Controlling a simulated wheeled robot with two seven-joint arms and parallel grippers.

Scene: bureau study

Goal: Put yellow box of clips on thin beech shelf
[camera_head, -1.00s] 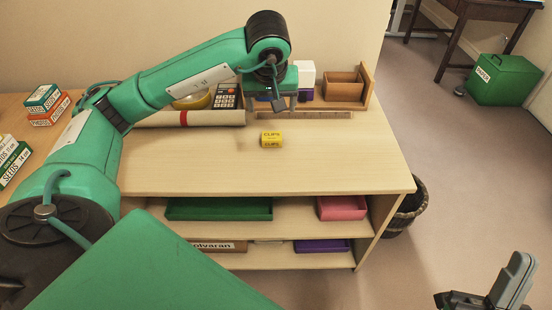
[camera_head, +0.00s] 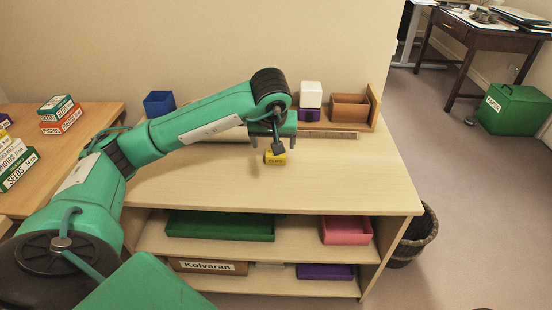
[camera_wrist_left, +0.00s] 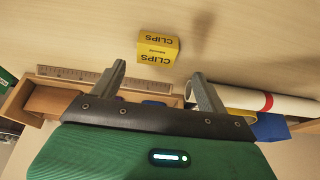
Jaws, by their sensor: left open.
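The yellow box of clips (camera_head: 275,158) sits on the pale wooden top of the bureau. My left gripper (camera_head: 272,142) is over the box, open and pointing down. In the left wrist view the box (camera_wrist_left: 158,48) lies beyond the open fingertips (camera_wrist_left: 158,72), roughly in line with the gap and not held. Pale, beech-like shelf boards show under the top: an upper one (camera_head: 296,237) and a lower one (camera_head: 275,284). I cannot tell which is the thin beech shelf. My right gripper is out of view.
The upper board holds a green tray (camera_head: 220,226) and a pink tray (camera_head: 346,231). The lower holds a Kolvaran box (camera_head: 207,267) and a purple tray (camera_head: 325,272). A wooden organiser (camera_head: 376,105) and ruler (camera_head: 335,135) lie at the back. The top's front is clear.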

